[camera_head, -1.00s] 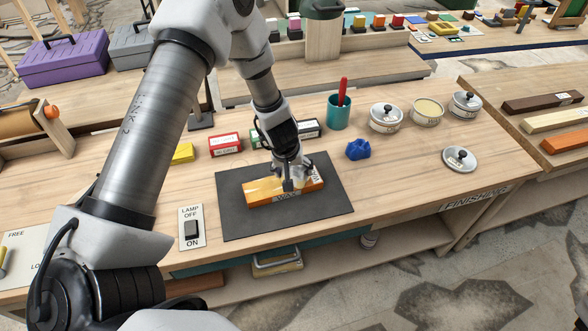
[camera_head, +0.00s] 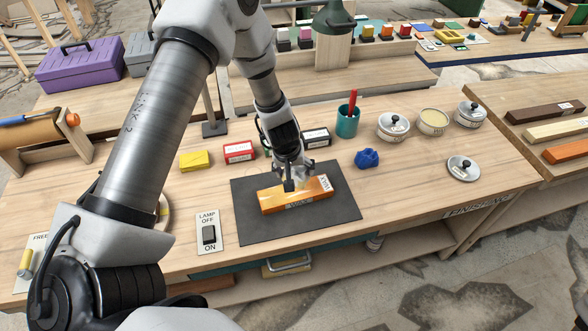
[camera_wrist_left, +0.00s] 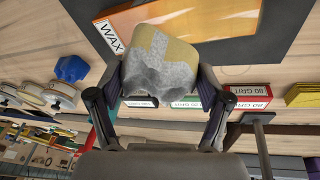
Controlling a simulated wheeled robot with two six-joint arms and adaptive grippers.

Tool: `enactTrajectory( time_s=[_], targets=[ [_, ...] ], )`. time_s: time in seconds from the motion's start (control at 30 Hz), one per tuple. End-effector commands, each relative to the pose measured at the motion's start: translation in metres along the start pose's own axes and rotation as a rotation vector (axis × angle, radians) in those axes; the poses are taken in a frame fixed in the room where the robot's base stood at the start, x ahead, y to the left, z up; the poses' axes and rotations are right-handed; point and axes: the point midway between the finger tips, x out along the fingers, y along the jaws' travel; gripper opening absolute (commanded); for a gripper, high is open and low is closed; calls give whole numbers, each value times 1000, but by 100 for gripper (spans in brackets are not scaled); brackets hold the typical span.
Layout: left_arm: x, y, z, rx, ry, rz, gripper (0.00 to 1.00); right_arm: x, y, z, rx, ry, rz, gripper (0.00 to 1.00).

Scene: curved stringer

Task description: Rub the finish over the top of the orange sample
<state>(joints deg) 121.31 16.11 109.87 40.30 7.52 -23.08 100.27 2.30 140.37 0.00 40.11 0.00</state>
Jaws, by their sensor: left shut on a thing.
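The orange sample (camera_head: 318,198) is a flat block with a WAX label, lying on a dark mat (camera_head: 345,212) on the bench. It also shows at the top of the left wrist view (camera_wrist_left: 163,17), with its label at its left end. My left gripper (camera_head: 290,180) is over the middle of the sample, pointing down. In the left wrist view my left gripper (camera_wrist_left: 160,85) is shut on a worn yellow-and-grey pad (camera_wrist_left: 178,52). In the head view the pad is mostly hidden by the fingers. I cannot tell whether it touches the sample. My right gripper is not in view.
Behind the mat are yellow (camera_head: 194,160), red (camera_head: 239,152) and dark (camera_head: 316,138) blocks. To the right are a blue crumpled thing (camera_head: 367,159), a teal cup (camera_head: 347,122), an open tin (camera_head: 433,122) and a loose lid (camera_head: 462,168). A lamp switch (camera_head: 209,234) is left of the mat.

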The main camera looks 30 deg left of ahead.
Motion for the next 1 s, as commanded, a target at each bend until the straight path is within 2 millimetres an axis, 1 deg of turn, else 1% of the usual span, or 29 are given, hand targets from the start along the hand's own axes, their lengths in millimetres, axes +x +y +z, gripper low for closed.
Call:
enactTrajectory(
  time_s=[0.03,0.2,0.83,0.93,1.0],
  targets=[
    [-9,2,-2,1,0,0,50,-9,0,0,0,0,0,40],
    [-18,4,-3,4,0,0,50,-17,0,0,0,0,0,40],
    [-18,4,-3,8,-1,1,50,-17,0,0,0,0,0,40],
    [-18,2,1,13,-2,1,50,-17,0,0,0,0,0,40],
    [-18,0,6,18,-4,2,50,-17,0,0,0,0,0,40]
  ],
)
